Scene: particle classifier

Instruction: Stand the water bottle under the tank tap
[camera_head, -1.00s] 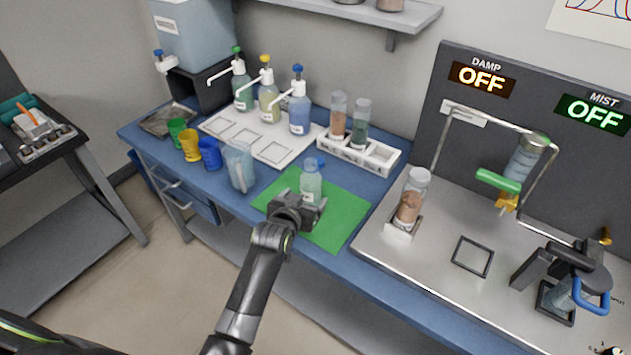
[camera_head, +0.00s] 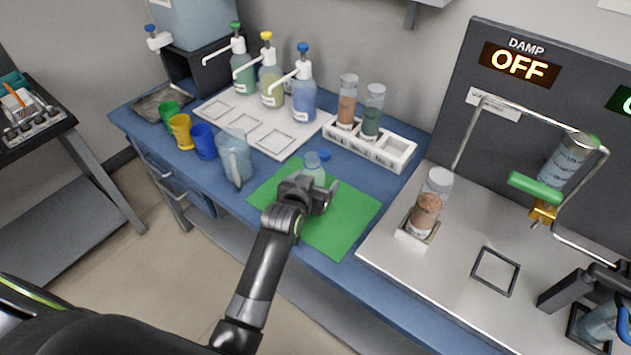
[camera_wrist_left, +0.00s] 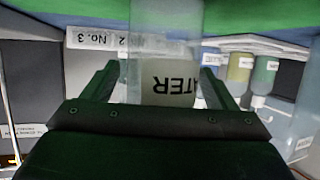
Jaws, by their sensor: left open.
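The water bottle (camera_head: 313,172), clear with a blue cap, stands on the green mat (camera_head: 350,228), partly hidden behind my left gripper (camera_head: 322,190). In the left wrist view, which is upside down, the bottle (camera_wrist_left: 165,50) with its inverted "WATER" label is between the two open fingers (camera_wrist_left: 165,90). I cannot tell whether either finger touches it. The pale blue tank (camera_head: 200,20) is at the top left on a black stand. Its white tap (camera_head: 158,41) with a blue knob sticks out to the left, above a grey tray (camera_head: 160,103). My right gripper is not in view.
Green, yellow and blue cups (camera_head: 180,130) and a clear jug (camera_head: 235,160) stand between mat and tray. A white rack (camera_head: 370,145) holds two tubes. A metal station (camera_head: 455,270) is at the right.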

